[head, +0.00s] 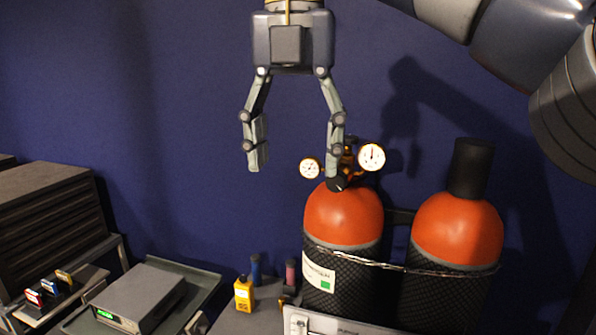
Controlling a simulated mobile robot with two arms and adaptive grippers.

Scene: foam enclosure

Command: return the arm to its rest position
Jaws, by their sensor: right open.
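My right gripper (296,158) hangs at the top middle of the head view, pointing down, with its two fingers spread wide and nothing between them. Its right finger overlaps, in the picture, the regulator with gauges on the left gas cylinder (343,215); I cannot tell whether they touch. My right arm (520,50) comes in from the upper right; part of it lies out of the frame. My left gripper does not show.
A second orange-topped cylinder (457,228) with a black cap stands to the right. Two round gauges (371,157) sit at the left cylinder's top. A yellow device (244,294) and a grey instrument (140,298) are lower left. The blue wall's left part is clear.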

